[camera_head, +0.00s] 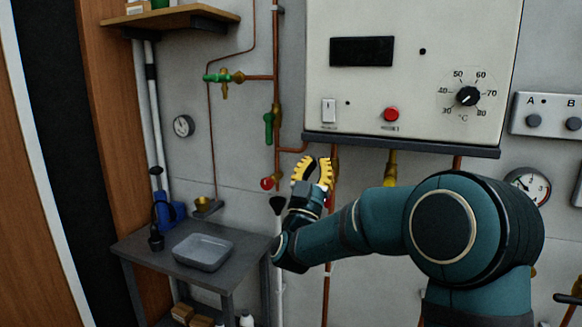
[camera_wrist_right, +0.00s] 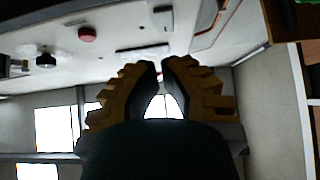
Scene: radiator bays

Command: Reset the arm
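My right gripper (camera_head: 316,162), with yellow toothed fingers and dark inner pads, points upward below the left end of the white control panel (camera_head: 395,90). Its arm reaches in from the lower right. In the right wrist view its fingertips (camera_wrist_right: 160,66) come close together with only a narrow gap, and nothing is held between them. My left gripper is in neither view.
Copper pipes (camera_head: 277,60) with valves run down the wall behind and left of my right gripper. A grey table (camera_head: 140,250) bearing a tray (camera_head: 203,252) stands at the lower left. A wooden shelf (camera_head: 185,17) is above. A pressure gauge (camera_head: 528,186) is at right.

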